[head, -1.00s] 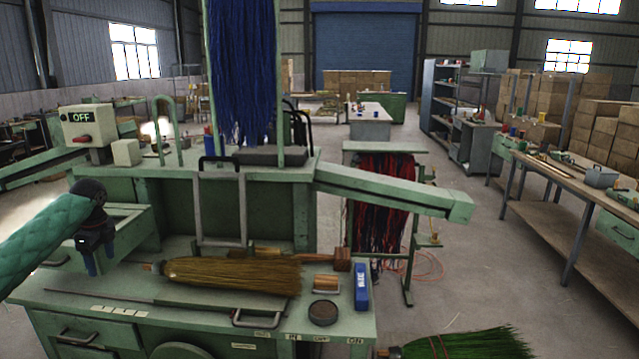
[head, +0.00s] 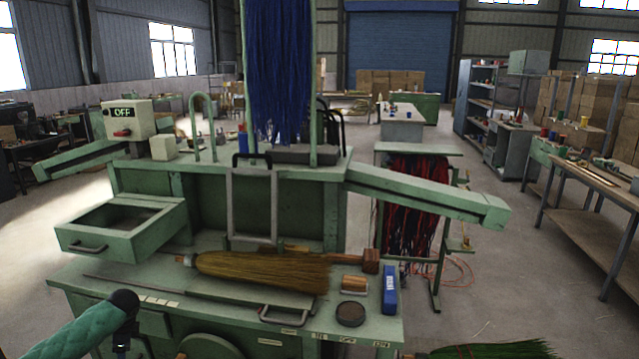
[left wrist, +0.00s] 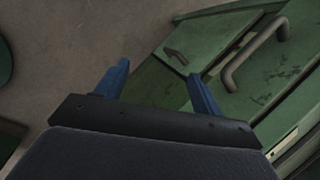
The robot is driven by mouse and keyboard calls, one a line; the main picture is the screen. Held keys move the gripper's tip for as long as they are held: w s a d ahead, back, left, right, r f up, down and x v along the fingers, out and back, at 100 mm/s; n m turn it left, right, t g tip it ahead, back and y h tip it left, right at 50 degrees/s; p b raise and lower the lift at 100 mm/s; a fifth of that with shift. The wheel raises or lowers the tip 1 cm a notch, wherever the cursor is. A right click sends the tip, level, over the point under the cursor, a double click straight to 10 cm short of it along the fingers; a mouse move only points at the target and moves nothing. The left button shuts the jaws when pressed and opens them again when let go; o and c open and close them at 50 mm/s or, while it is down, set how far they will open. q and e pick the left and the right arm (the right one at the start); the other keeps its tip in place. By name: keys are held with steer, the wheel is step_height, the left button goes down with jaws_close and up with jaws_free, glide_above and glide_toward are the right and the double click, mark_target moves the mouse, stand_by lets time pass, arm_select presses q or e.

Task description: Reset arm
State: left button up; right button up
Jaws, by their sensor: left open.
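My left arm (head: 85,330) comes in at the lower left of the head view, in a green sleeve. Its gripper sits at the bottom edge there, mostly cut off, in front of the green bench. In the left wrist view my left gripper (left wrist: 160,85) has two blue fingers spread apart with nothing between them. It points down past a drawer handle (left wrist: 255,52) and the floor. A straw broom (head: 262,271) lies on the bench top, out of the gripper's reach of contact. My right gripper is not in view.
The green winding bench (head: 225,345) carries an open drawer (head: 125,243), a blue box (head: 390,289), a round dark tin (head: 351,313) and an OFF switch box (head: 129,118). Green bristles (head: 485,350) lie at the bottom right.

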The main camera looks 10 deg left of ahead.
arm_select(q)
steer(key=s+a+f+n+t+y, duration=0.1)
steer(key=s+a+f, duration=0.2)
steer(key=s+f, duration=0.65)
steer(key=s+a+f+n+y, duration=0.1)
steer(key=s+a+f+n, duration=0.1)
steer(key=s+f, duration=0.8)
steer(key=s+a+f+n+t+y, duration=0.1)
steer(key=s+a+f, duration=0.3)
steer(key=s, duration=1.1)
steer(key=s+d+f+n+h, duration=0.1)
steer(key=s+d+f, duration=0.1)
steer(key=d+f, duration=0.5)
steer(key=s+d+f+n+h, duration=0.1)
steer(key=s+d+f, duration=0.2)
steer(key=d, duration=0.7)
steer(key=s+d+f+n+h, duration=0.1)
steer(key=s+d+f, duration=0.1)
steer(key=d+f, duration=0.5)
steer(key=s+d+n+h, duration=0.1)
steer(key=d+h, duration=0.1)
steer(key=d, duration=1.5)
steer(key=s+d+f+n+g+h, duration=0.1)
steer(key=d+h, duration=0.1)
steer(key=d, duration=1.4)
steer(key=shift+d+f+n+h, duration=0.2)
steer(key=shift+d+n+h, duration=0.1)
steer(key=shift+d+n, duration=0.1)
